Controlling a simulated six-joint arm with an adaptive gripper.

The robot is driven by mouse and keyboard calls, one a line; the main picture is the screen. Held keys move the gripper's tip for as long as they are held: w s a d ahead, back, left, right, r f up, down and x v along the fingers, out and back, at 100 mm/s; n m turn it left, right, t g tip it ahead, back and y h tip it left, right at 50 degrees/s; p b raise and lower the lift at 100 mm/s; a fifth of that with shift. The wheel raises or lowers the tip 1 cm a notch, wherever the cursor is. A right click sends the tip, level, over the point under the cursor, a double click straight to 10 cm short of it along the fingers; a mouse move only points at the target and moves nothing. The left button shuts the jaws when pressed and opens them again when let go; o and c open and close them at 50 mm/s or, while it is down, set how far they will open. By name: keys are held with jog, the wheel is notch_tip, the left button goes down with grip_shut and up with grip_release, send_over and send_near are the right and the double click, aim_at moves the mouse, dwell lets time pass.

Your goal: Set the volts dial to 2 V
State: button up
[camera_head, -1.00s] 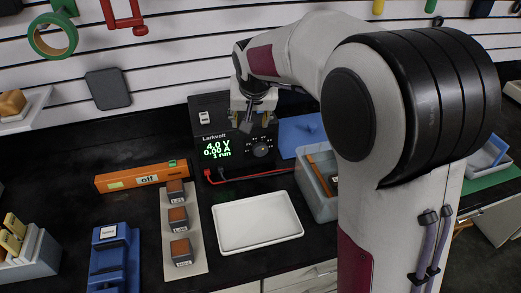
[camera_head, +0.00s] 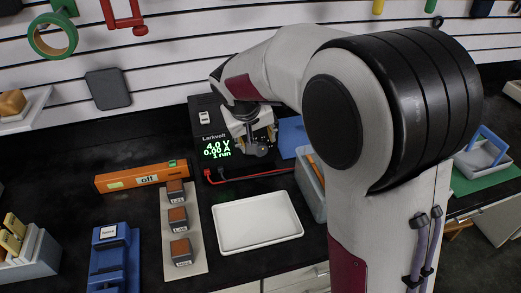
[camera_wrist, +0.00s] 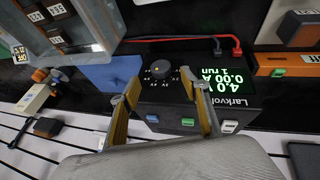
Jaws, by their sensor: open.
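The black Larkvolt power supply (camera_head: 203,115) stands at the back of the bench. Its green display (camera_head: 216,149) reads 4.0 V, 0.00 A and 1 run. The round grey volts dial (camera_wrist: 159,72) shows in the wrist view, with small marks around it; I cannot read clearly where it points. In the head view my gripper hides the dial. My gripper (camera_wrist: 163,101) is open, its two yellow-padded fingers apart, with the dial just beyond and between the tips. I see no contact with the dial.
Red and black leads (camera_head: 250,174) run along the supply's front. A white tray (camera_head: 303,232) lies before it. A beige strip with several dark blocks (camera_head: 204,260), an orange device marked off (camera_head: 140,178) and a blue fixture (camera_head: 126,250) are to the left. A grey bin (camera_head: 308,205) is right.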

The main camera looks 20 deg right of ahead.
aim_at(261, 152)
jog(key=shift+x, duration=3.8)
jog(key=shift+c, duration=0.3)
jog(key=c, duration=1)
